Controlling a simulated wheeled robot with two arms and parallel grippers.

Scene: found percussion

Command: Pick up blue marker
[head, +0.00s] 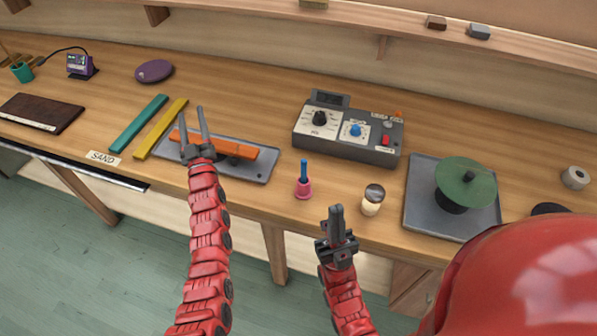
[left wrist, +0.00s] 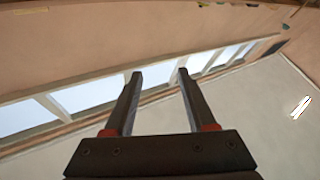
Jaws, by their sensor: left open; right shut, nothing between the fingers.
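The blue marker (head: 303,170) stands upright in a small pink cup (head: 303,188) near the front edge of the workbench, at the middle of the head view. My left gripper (head: 187,112) is open and empty, to the left of the marker and apart from it. In the head view its fingers overlap the grey tray with the orange bar. The left wrist view shows its two spread fingers (left wrist: 160,74) against a wall and windows, with no marker in sight. My right gripper (head: 335,209) is shut and empty, right of and nearer than the pink cup.
The grey tray (head: 257,172) with an orange bar (head: 245,150) lies left of the cup. A control box (head: 348,132) stands behind it. A small jar (head: 372,200) and a green disc (head: 466,183) on a plate stand right. Bare wood surrounds the cup.

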